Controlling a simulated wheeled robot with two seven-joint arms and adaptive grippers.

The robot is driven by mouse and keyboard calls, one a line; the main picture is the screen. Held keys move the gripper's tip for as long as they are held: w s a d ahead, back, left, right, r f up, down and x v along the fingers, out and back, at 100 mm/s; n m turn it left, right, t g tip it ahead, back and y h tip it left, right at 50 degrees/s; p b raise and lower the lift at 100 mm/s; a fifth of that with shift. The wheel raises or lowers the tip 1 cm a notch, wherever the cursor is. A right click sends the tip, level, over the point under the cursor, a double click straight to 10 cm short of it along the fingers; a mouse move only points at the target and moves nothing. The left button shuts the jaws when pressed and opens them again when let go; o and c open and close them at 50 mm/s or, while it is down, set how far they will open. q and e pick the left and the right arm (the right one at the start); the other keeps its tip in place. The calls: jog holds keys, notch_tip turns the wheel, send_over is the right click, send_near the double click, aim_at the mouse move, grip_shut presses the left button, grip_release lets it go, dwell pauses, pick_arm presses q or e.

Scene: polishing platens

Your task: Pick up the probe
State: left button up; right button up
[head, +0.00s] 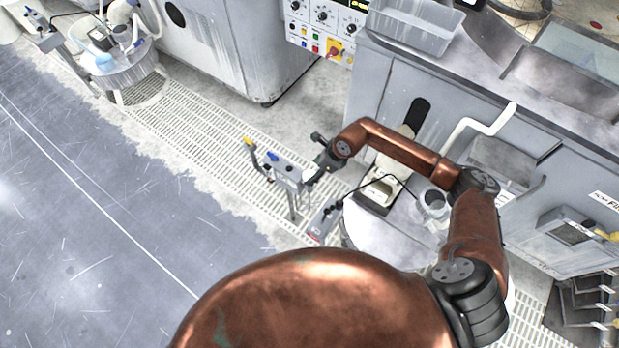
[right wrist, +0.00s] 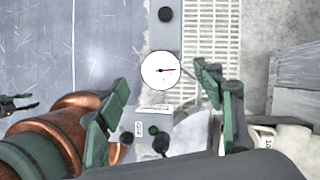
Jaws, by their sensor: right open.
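No part is plainly marked as the probe; the dial gauge on a grey bar is the likeliest match. In the right wrist view its round white dial (right wrist: 160,71) faces me, with a black knob on the grey plate beyond. In the head view a small grey fixture (head: 287,168) stands beside my right gripper (head: 317,160). My right gripper is open; in the right wrist view its green fingers (right wrist: 163,80) lie either side of the dial, with no clear contact. A black jaw-like part, possibly my left gripper (right wrist: 15,105), shows at the left edge, too small to read.
A grey box with a cable (head: 322,217) sits near the fixture. A grey cabinet (head: 390,95) and a clear bin (head: 418,28) are to the right. The blue-grey floor (head: 90,200) on the left is clear.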

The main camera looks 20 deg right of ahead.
jog(key=f, duration=0.2)
jog(key=shift+w+f, duration=0.3)
jog(key=shift+f, duration=0.05)
jog(key=x, duration=0.1)
jog(key=b+x, duration=0.1)
jog(key=x, duration=0.3)
jog(key=shift+s+f, duration=0.2)
jog(key=shift+s, duration=0.1)
jog(key=shift+r, duration=0.1)
jog(key=shift+c, duration=0.7)
jog(key=c, duration=1.2)
